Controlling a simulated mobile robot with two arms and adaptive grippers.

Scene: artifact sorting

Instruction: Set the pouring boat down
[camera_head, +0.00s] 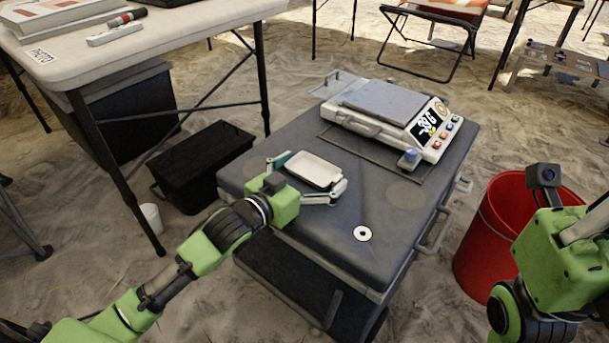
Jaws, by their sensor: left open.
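The pouring boat, a small white shallow rectangular dish (313,170), is at the left part of the grey case top (300,225). My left gripper (309,177) is open, with one finger at the boat's left side and the other at its right end. I cannot tell whether the fingers touch it. The boat looks level and appears to rest on the case top. My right gripper (560,250) is at the right edge of the view, and its fingers cannot be made out.
A digital scale (385,115) with a flat pan and lit display stands at the back of the case. A white ring (362,234) lies near its front. A red bucket (490,225) stands right, a black bin (200,165) left. A white table (150,50) is at upper left.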

